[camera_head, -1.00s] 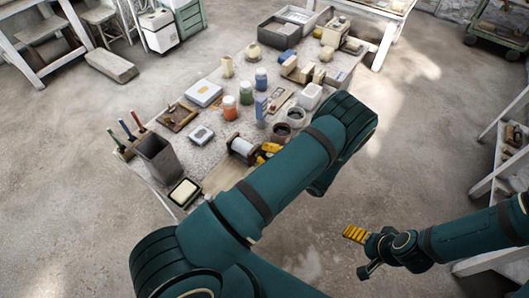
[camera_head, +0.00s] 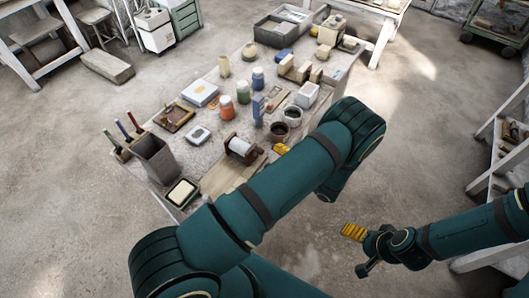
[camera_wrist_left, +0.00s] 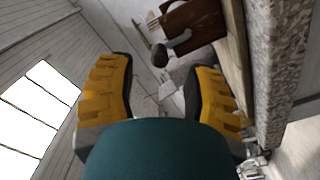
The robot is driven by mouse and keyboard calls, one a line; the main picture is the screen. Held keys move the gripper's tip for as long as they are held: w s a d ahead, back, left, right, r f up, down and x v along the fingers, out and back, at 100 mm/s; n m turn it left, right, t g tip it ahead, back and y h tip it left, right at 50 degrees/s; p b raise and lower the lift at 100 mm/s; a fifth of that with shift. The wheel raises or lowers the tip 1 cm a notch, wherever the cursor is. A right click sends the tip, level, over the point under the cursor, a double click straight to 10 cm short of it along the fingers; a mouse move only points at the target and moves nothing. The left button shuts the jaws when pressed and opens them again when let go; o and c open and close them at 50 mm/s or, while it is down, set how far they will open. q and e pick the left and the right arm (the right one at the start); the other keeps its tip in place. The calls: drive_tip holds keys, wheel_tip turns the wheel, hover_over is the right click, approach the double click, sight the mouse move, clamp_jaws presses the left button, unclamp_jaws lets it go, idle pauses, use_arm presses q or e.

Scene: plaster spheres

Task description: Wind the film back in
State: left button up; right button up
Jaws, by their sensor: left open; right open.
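The film roll (camera_head: 240,146), a white roll in a dark brown wooden stand, sits on the table near its front right edge. In the left wrist view the brown stand (camera_wrist_left: 194,24) shows with a metal crank (camera_wrist_left: 178,40) ending in a dark rounded knob (camera_wrist_left: 159,55). My left gripper (camera_head: 281,149) is mostly hidden behind my arm, just right of the stand. In its wrist view my left gripper (camera_wrist_left: 160,70) is open and empty, with the knob ahead between the fingertips. My right gripper (camera_head: 353,232) is off the table at lower right, clear of everything.
A pale board (camera_head: 222,179) lies in front of the stand. A grey bin (camera_head: 154,158), a dish (camera_head: 182,193), dark cups (camera_head: 279,131) and paint jars (camera_head: 227,106) stand around. The table (camera_head: 215,150) is crowded.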

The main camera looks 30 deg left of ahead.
use_arm(q)
drive_tip(key=d, duration=0.7)
drive_tip(key=shift+s+d, duration=0.3)
drive_tip(key=shift+d, duration=0.1)
drive_tip(key=s+d+f+n+g+h+b, duration=0.1)
drive_tip(key=s+f+n+g+h+b, duration=0.2)
drive_tip(key=s+f+n+g+h, duration=0.95)
drive_tip(key=s+d+n+t+h, duration=0.3)
drive_tip(key=d+n+t+h, duration=0.3)
drive_tip(key=n, duration=1.2)
drive_tip(key=w+a+r+n+t+h+b, duration=0.2)
drive_tip(key=n+t, duration=0.5)
drive_tip(key=n, duration=0.9)
drive_tip(key=shift+w+r+h, duration=0.65)
drive_tip(key=shift+w+r, duration=0.25)
drive_tip(key=shift+w, duration=0.2)
